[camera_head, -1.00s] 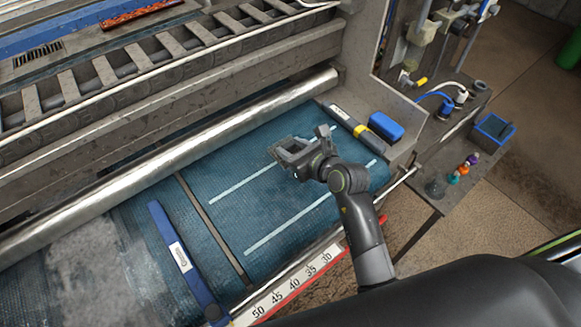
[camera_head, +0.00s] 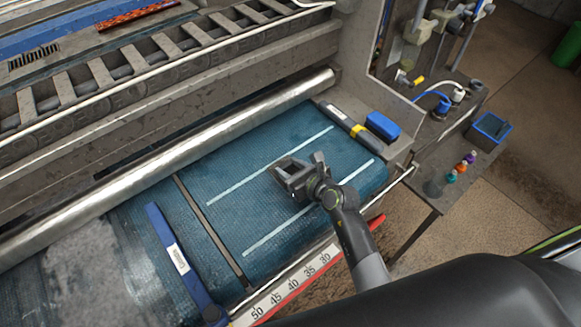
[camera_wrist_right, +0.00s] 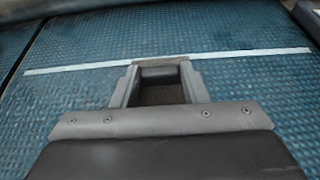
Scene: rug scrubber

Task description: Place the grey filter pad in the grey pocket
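My right gripper (camera_head: 284,170) is over the blue textured belt, near the two pale stripes. In the right wrist view its fingers (camera_wrist_right: 159,80) are closed in around a flat brownish-grey textured piece (camera_wrist_right: 160,94), which looks like the grey filter pad. Its edge shows just past the fingertips, and the fingers hide most of the rest. The gap between the pad and the belt cannot be judged. I cannot make out a grey pocket for certain in either view. My left gripper is not in view.
The blue belt (camera_head: 230,225) is mostly clear around the gripper. A metal roller (camera_head: 190,138) runs behind it. A blue bar (camera_head: 180,262) lies at left, and a blue block (camera_head: 382,126) at the back right. A side table holds small bottles (camera_head: 461,168) and a blue bin (camera_head: 490,130).

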